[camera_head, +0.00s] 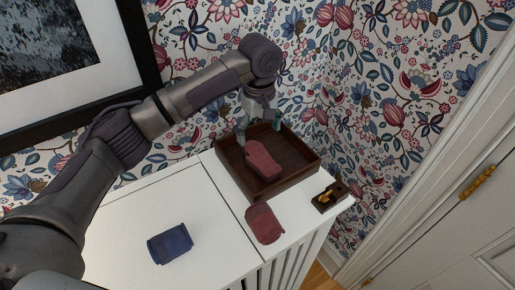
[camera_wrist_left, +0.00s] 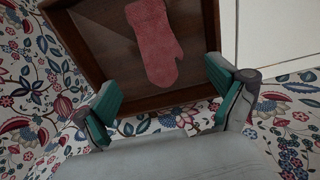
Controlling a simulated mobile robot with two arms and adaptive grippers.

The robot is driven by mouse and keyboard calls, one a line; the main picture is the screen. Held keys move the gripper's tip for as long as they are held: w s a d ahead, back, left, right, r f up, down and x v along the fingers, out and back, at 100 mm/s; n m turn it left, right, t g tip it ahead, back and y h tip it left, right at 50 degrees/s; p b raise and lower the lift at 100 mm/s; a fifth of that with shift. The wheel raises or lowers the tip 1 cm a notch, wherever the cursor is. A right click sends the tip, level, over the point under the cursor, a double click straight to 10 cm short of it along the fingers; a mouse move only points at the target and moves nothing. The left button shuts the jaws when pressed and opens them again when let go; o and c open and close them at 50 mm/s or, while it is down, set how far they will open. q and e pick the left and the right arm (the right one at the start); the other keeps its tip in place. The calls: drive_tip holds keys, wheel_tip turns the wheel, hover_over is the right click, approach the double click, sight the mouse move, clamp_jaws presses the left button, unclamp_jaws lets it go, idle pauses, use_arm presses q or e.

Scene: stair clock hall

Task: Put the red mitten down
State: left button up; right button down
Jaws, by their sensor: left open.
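A red mitten (camera_head: 262,164) lies flat in the dark wooden tray (camera_head: 308,172) in the head view. It also shows in the left wrist view (camera_wrist_left: 154,40), inside the tray (camera_wrist_left: 95,45), with its thumb toward the right. My left gripper (camera_head: 259,130) is open and empty above the tray's back edge. In the left wrist view its two green-padded fingers (camera_wrist_left: 164,100) stand wide apart, with the mitten beyond them and nothing between them. My right gripper is in neither view.
A rolled dull-red cloth item (camera_head: 264,224) lies in front of the tray, and a rolled dark-blue one (camera_head: 170,244) lies left on the white cabinet top (camera_head: 130,215). A small dark block with a yellow piece (camera_head: 329,195) stands right of the tray. Flowered wall rises behind.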

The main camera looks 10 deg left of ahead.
use_arm(q)
drive_tip(key=shift+r, duration=1.55)
